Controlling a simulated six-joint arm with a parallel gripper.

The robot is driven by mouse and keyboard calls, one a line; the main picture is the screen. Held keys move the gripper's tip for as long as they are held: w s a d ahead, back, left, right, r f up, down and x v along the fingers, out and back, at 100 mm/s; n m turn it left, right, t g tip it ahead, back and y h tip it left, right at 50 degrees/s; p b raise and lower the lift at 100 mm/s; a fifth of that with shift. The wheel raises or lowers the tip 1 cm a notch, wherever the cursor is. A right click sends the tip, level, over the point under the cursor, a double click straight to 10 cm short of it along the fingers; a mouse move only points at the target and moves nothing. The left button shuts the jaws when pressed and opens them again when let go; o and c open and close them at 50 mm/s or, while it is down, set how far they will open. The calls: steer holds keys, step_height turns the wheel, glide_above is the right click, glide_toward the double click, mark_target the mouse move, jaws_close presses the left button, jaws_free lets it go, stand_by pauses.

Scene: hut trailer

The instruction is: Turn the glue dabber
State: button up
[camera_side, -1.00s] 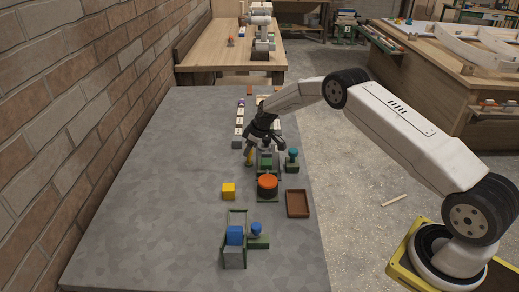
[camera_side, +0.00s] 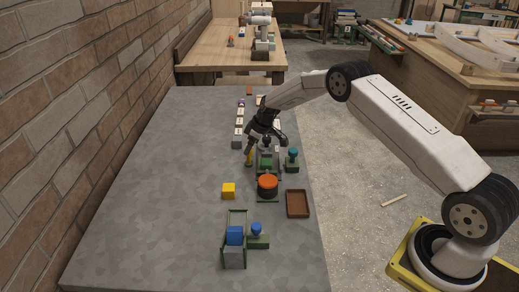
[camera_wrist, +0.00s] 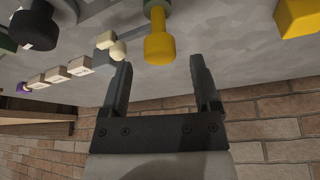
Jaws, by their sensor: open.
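A yellow handle with a thick rounded end (camera_side: 249,157), which looks like the glue dabber, stands on the grey table by the green fixture (camera_side: 266,161). In the wrist view the yellow handle (camera_wrist: 158,46) shows between and just beyond my two fingertips. My gripper (camera_side: 265,142) is open above and behind it in the side view. In the wrist view my gripper (camera_wrist: 160,63) has a clear gap between its fingers and holds nothing.
An orange-topped pot (camera_side: 267,183), a teal-knobbed piece (camera_side: 292,154) and a brown tray (camera_side: 297,191) stand nearby. A yellow cube (camera_side: 228,191) lies left of the pot. Blue pieces (camera_side: 235,236) are in front. Pale blocks (camera_side: 238,133) line the back. The table's left side is clear.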

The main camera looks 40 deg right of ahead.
steer(key=shift+v, duration=3)
steer(key=s+a+r+m+g+h, duration=0.1)
steer(key=s+a+r+m, duration=0.1)
steer(key=s+a+r, duration=0.35)
steer(key=s+a+r+m, duration=0.1)
steer(key=s+a+r, duration=0.15)
steer(key=s, duration=0.65)
steer(key=s+a+m, duration=0.1)
steer(key=s+a, duration=0.1)
steer(key=s, duration=0.7)
steer(key=s+a+m+h, duration=0.1)
steer(key=s+a, duration=0.1)
steer(key=s, duration=0.8)
steer(key=shift+a+m, duration=0.3)
steer(key=shift+a, duration=0.05)
